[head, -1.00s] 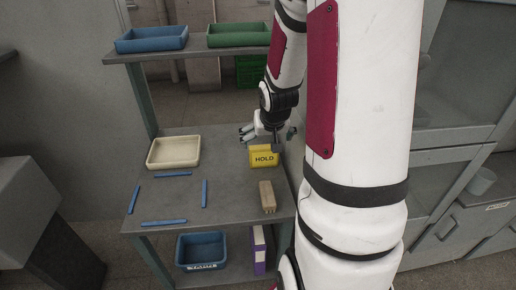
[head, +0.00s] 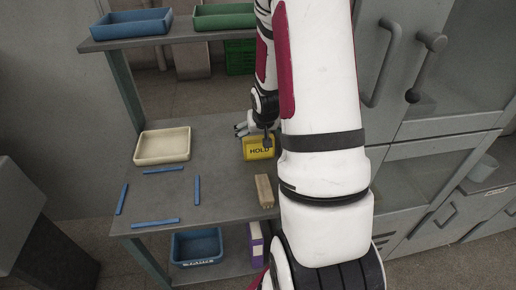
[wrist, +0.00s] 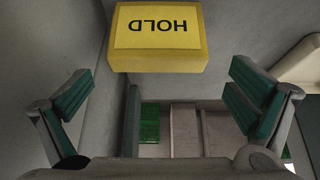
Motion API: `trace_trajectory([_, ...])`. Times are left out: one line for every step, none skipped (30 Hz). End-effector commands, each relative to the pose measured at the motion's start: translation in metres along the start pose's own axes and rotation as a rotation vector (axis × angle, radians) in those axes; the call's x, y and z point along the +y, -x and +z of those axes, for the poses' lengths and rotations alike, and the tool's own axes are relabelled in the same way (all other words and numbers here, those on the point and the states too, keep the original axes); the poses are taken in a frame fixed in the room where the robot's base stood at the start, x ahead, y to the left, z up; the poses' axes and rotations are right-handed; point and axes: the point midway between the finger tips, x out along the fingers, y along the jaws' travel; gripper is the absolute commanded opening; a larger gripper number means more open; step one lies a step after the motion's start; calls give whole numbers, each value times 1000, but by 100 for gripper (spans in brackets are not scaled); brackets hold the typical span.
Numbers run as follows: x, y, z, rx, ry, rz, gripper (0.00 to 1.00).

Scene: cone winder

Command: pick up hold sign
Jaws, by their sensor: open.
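The yellow hold sign (head: 259,150) stands on the grey table near its right side, with its "HOLD" face toward the head camera. It also shows in the wrist view (wrist: 158,38), upside down at the top, above and between the fingers. My gripper (wrist: 158,100) is open, its green-padded fingers wide apart with nothing between them. In the head view my gripper (head: 251,130) is at the sign's upper edge, on its far side, and my arm hides part of it. I cannot tell whether it touches the sign.
A cream tray (head: 163,160) and several blue strips (head: 157,222) lie on the table (head: 220,190). A tan block (head: 264,190) lies in front of the sign. Blue (head: 132,22) and green (head: 224,22) trays sit on the shelf above. A blue bin (head: 197,262) is below.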

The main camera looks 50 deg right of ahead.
Motion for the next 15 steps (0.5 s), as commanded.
trace_trajectory([0,-2,0,0,0,0,100])
trace_trajectory([0,-3,0,0,0,0,100])
trace_trajectory([0,-6,0,0,0,0,100])
trace_trajectory([1,-8,0,0,0,0,100])
trace_trajectory([1,-11,0,-1,0,0,100])
trace_trajectory([2,-16,1,-3,0,1,100])
trace_trajectory([2,-20,1,-3,0,1,100])
trace_trajectory([2,-24,1,-3,0,1,100])
trace_trajectory([3,-30,0,-2,0,0,100])
trace_trajectory([3,-33,0,-2,0,0,100])
trace_trajectory([3,-38,1,-3,0,0,100])
trace_trajectory([3,-42,0,-2,0,0,100])
trace_trajectory([3,-46,0,-2,0,0,100])
trace_trajectory([3,-48,0,-2,0,0,100])
trace_trajectory([3,-51,0,-1,0,0,100])
